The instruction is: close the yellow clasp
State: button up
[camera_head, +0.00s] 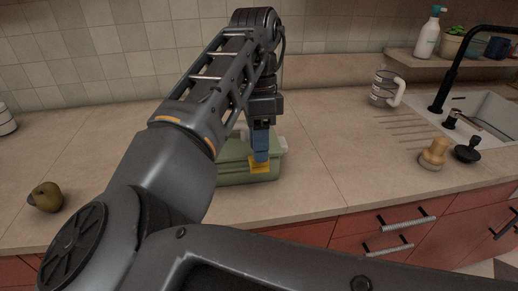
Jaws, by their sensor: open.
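A green box (234,174) sits on the counter near its front edge, partly hidden behind my arm. A yellow clasp (260,167) shows on the box's front side, near the top. My gripper (261,156) points down right at the clasp, and its blue fingers overlap the clasp's upper part in the picture. The gripper is open, but the gap between its fingers is hard to see from here. I cannot tell whether the fingers touch the clasp. A pale part (283,144) shows at the box's right side.
A pear-like fruit (46,197) lies on the counter (330,160) at left. A glass mug (382,88), a wooden-handled brush (433,153) and a black tool (467,150) stand at right, near the sink (485,112) and black faucet (462,62). The counter right of the box is clear.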

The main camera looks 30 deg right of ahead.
jog(key=shift+s+f, duration=0.15)
jog(key=shift+f, duration=0.75)
grip_shut()
